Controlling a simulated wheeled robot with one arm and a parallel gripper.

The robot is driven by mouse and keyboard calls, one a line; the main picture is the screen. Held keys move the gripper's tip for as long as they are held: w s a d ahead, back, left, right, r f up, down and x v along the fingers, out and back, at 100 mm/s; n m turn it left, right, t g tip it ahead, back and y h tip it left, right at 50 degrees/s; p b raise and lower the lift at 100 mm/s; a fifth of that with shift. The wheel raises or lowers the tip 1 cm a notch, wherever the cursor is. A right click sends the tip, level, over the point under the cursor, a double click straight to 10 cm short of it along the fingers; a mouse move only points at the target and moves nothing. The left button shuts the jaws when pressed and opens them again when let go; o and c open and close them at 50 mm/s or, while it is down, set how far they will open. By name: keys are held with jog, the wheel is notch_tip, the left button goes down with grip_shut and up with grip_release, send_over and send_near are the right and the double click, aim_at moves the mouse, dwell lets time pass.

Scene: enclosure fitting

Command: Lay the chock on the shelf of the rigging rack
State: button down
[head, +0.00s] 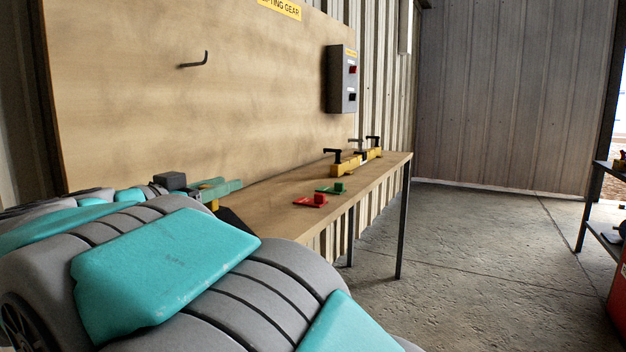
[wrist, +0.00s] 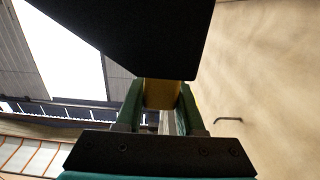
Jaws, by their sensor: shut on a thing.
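My gripper (head: 218,190) is left of centre in the head view, in front of the wooden board. Its green fingers are shut on a yellow part joined to a large black body, which I take to be the chock (head: 238,222). In the wrist view the gripper (wrist: 161,100) has the yellow part between its fingers, and the black body of the chock (wrist: 135,35) fills the top. The chock is partly hidden behind my arm in the head view. I cannot make out for certain which structure is the rigging rack or its shelf.
A wooden bench (head: 375,176) runs along the wall, with yellow clamps (head: 347,165), a red piece (head: 311,201) and a green piece (head: 332,188). A hook (head: 196,61) and a grey switch box (head: 342,79) are above. A dark-framed table (head: 601,228) stands far right. Open floor lies between.

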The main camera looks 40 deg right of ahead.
jog(key=w+d+f, duration=0.2)
jog(key=w+d, duration=0.1)
jog(key=w, duration=0.4)
jog(key=w+d+f, duration=0.3)
jog(key=w+d, duration=0.1)
jog(key=w, duration=0.3)
jog(key=shift+w, duration=0.1)
jog(key=c, duration=0.5)
grip_release()
jog(key=shift+f, duration=0.1)
jog(key=v, duration=1.2)
